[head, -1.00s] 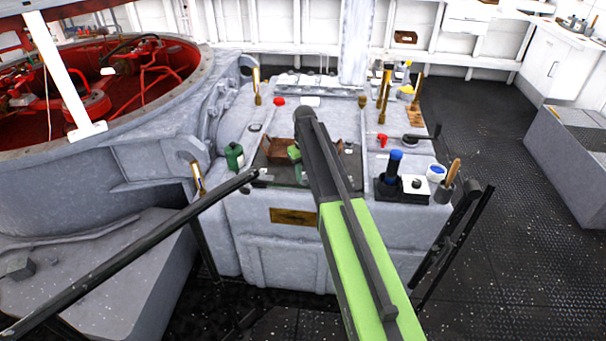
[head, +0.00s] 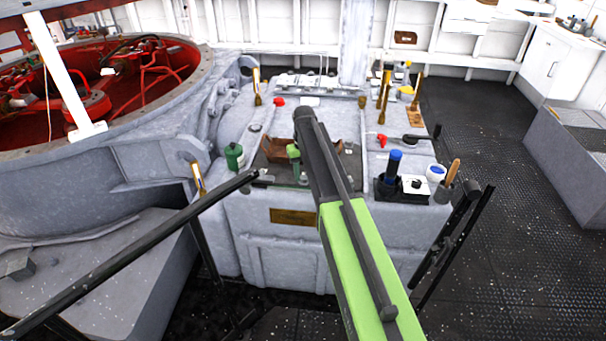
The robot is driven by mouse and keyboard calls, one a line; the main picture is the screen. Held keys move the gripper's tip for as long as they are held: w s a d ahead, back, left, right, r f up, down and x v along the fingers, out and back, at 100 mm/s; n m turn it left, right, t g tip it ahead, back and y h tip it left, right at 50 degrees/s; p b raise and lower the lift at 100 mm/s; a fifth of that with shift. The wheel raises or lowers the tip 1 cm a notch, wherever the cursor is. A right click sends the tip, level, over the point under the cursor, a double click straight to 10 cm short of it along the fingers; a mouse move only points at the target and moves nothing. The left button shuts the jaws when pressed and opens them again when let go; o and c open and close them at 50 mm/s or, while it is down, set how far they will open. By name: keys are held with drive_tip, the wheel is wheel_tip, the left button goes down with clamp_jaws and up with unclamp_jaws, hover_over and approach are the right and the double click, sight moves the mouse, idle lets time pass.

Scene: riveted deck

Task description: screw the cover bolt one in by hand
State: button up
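My arm reaches over the grey riveted housing (head: 275,240), and its dark forearm hides part of the top. My gripper (head: 296,166) is over the dark mat (head: 268,172), beside a brown open tray (head: 278,146). Only a small green part of it shows left of the forearm, so I cannot tell whether it is open or holds anything. A small pale piece shows below it, too small to name. I cannot make out cover bolt one or its hole; they may be behind my arm.
A green bottle (head: 234,156) stands left of the mat. Right of it are a blue-topped cylinder (head: 393,166), a white-and-blue tub (head: 436,173) and a wooden-handled tool in a cup (head: 452,172). A red-ended item (head: 382,142) lies behind. Brass-coloured posts (head: 384,90) rise at the back.

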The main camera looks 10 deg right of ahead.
sight(304, 177)
drive_tip(key=shift+o, duration=1.2)
drive_tip(key=shift+r, duration=0.1)
wheel_tip(304, 177, up, 17)
drive_tip(key=p, duration=1.7)
drive_tip(key=shift+r, duration=0.15)
